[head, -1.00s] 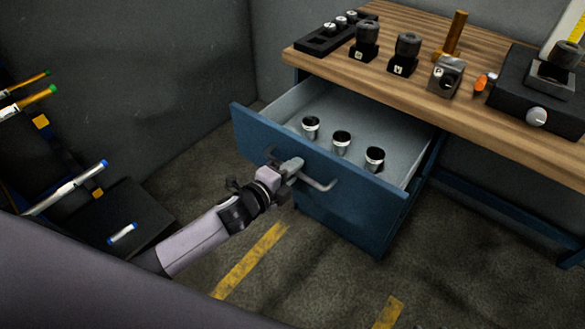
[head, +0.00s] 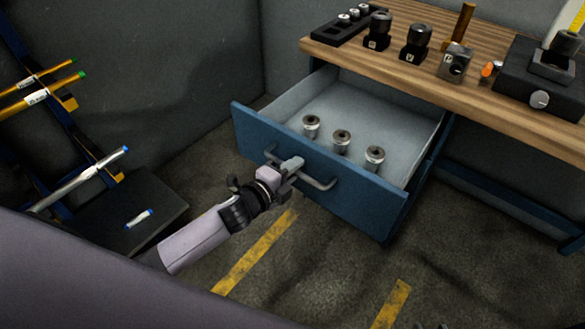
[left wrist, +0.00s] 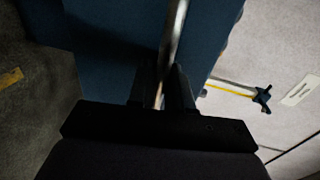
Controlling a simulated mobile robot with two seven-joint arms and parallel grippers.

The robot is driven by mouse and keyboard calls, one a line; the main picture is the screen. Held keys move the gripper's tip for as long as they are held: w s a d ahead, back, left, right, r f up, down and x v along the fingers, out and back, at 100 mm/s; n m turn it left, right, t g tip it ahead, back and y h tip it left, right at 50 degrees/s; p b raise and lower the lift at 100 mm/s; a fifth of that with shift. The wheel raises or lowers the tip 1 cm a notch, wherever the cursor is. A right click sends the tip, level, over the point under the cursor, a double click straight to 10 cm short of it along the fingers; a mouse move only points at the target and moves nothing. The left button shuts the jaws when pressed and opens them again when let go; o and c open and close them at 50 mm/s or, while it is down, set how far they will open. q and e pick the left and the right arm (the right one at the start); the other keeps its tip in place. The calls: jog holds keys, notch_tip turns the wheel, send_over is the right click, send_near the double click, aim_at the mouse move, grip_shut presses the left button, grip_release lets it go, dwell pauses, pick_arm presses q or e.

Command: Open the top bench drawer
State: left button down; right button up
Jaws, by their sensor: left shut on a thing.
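The top bench drawer (head: 375,203) has a blue front and a grey inside, and it stands pulled out from under the wooden bench top. Three metal cylindrical pieces with dark tops (head: 342,139) stand upright in it. My left gripper (head: 292,167) is shut on the grey bar handle (head: 325,184) at the middle of the drawer front. In the left wrist view the handle bar (left wrist: 174,40) runs between the fingers, against the blue front (left wrist: 120,40).
The bench top (head: 405,72) carries several dark holders (head: 418,42), a rack and a black block with a knob (head: 540,98). A rack with bars (head: 75,180) stands at the left. The floor before the drawer, with yellow stripes (head: 255,250), is clear.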

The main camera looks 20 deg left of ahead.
pick_arm(q)
jog(key=c, duration=1.2)
grip_release()
jog(key=v, duration=0.7)
jog(key=shift+s, duration=0.1)
jog(key=s+f+n+g+y, duration=0.1)
jog(key=s+f+n, duration=0.2)
jog(key=s+n, duration=0.3)
jog(key=s+a+f+n+g+y, duration=0.1)
jog(key=s+f+n, duration=0.2)
jog(key=s+n, duration=0.3)
jog(key=s+f+n+g+y, duration=0.1)
jog(key=s+f+n+g, duration=0.1)
jog(key=s+n, duration=0.4)
jog(key=shift+a+f+n+p, duration=0.3)
jog(key=shift+a+f+n, duration=0.1)
jog(key=shift+f+n, duration=0.5)
